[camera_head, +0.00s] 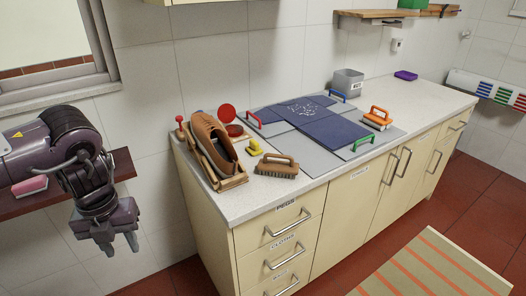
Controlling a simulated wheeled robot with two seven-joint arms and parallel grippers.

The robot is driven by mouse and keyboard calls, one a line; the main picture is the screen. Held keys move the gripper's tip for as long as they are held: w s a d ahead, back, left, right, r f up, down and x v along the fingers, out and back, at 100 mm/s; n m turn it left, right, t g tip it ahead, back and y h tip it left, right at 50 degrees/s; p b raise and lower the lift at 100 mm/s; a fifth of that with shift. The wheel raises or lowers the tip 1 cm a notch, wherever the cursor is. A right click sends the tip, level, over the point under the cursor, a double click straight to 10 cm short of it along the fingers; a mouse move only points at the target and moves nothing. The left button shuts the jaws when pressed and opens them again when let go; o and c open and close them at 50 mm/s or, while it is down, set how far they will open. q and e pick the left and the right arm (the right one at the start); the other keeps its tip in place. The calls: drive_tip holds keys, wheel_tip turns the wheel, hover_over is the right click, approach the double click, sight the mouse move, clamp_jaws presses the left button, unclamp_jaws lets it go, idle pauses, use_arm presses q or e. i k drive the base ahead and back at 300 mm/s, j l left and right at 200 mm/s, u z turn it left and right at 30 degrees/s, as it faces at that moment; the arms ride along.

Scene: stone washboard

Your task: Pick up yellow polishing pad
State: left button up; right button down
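The yellow polishing pad (254,147) is a small pad with a raised grip. It sits on the light counter (236,204), just right of a brown shoe (213,143) in a wooden holder and behind a brown brush. My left gripper (120,246) hangs at the lower left, pointing down, in front of the wall and left of the counter. Its two fingertips are apart with nothing between them. It is well away from the pad. My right gripper is not in view.
A wooden-handled brush (277,167) lies close in front of the pad. Grey and blue boards (333,129) with coloured handles cover the middle counter. An orange-handled block (378,118) and grey bin (347,82) stand farther right. A reddish shelf (60,192) is behind my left arm.

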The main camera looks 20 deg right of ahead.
sight(254, 149)
drive_tip(key=i+j+z, duration=0.1)
drive_tip(key=z, duration=2.1)
drive_tip(key=j+z, duration=0.25)
drive_tip(key=j, duration=2.9)
